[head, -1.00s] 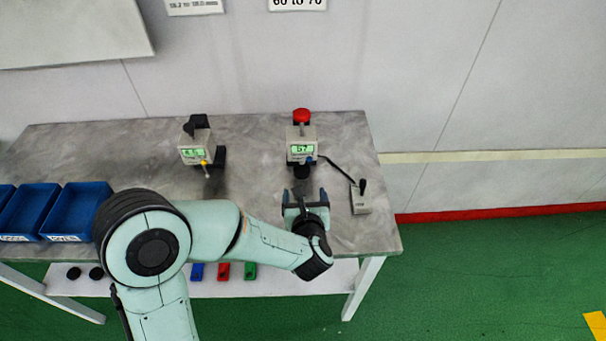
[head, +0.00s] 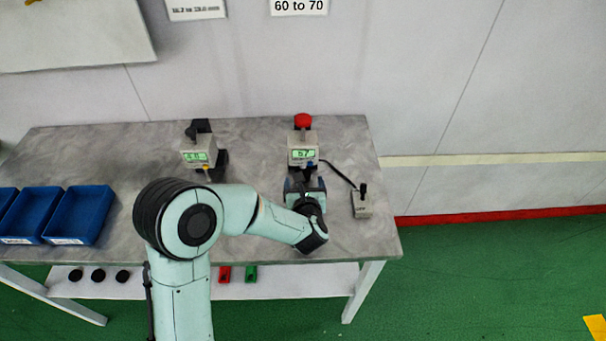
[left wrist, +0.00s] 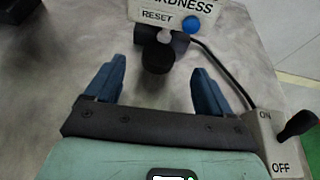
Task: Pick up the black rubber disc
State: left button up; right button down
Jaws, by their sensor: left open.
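A black rubber disc (left wrist: 158,57) shows in the left wrist view, at the foot of the hardness tester (head: 302,150). In the head view my gripper and the tester hide most of that spot. My left gripper (head: 305,181) is open in front of the tester. In the left wrist view its two blue fingers (left wrist: 160,70) point toward the disc, one to each side with clear gaps, and nothing is held. Several similar black discs (head: 98,275) lie on the lower shelf. My right gripper is not in view.
A second gauge (head: 198,152) stands left of the hardness tester. An ON/OFF switch box (head: 361,203) sits to the right, joined by a black cable (head: 338,172). Blue bins (head: 78,214) stand at the table's left. Red (head: 224,275) and green (head: 251,274) pieces lie on the lower shelf.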

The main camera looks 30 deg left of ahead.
pick_arm(q)
jog(key=p+x, duration=0.1)
jog(key=x, duration=0.5)
jog(key=shift+f, duration=0.1)
jog(key=c, duration=1.1)
